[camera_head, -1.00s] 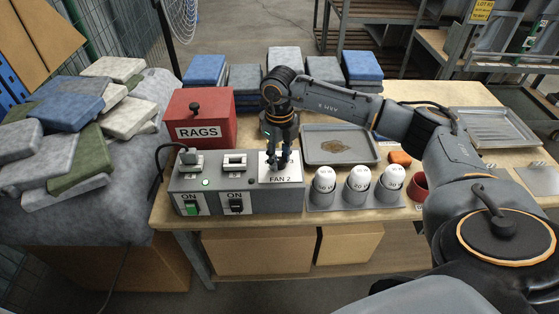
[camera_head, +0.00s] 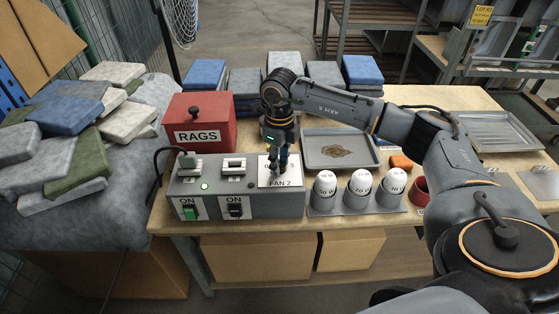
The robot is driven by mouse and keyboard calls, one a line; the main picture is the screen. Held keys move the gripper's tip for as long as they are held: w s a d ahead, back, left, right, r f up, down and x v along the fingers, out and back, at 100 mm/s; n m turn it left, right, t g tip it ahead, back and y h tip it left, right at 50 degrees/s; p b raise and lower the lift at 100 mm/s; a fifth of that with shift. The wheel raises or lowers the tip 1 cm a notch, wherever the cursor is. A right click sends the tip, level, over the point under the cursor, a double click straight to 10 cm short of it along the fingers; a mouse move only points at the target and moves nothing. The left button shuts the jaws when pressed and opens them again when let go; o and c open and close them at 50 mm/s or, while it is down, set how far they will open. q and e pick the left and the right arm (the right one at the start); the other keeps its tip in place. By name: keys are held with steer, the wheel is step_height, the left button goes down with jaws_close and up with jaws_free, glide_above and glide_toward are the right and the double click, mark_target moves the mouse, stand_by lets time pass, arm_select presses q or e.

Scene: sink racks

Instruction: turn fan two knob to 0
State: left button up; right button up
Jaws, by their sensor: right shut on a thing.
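The grey control box (camera_head: 258,205) stands at the front of the wooden table. A white plate marked "FAN 2" (camera_head: 285,183) is on the right of its top. My right gripper (camera_head: 274,174) points down over this plate and is shut on the fan two knob, which the fingers mostly hide. A digit 3 shows on the plate just right of the fingers; I cannot read the knob's setting. My left gripper is not in view.
Two "ON" switches, one green (camera_head: 190,212) and one black (camera_head: 235,211), are on the box front. A red RAGS box (camera_head: 204,137) stands behind. Several white-topped bulbs (camera_head: 359,183) in a holder stand close right, with a metal tray (camera_head: 318,150) behind.

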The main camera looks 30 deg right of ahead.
steer(key=o, duration=1.1)
steer(key=shift+o, duration=0.2)
step_height(320, 180, up, 12)
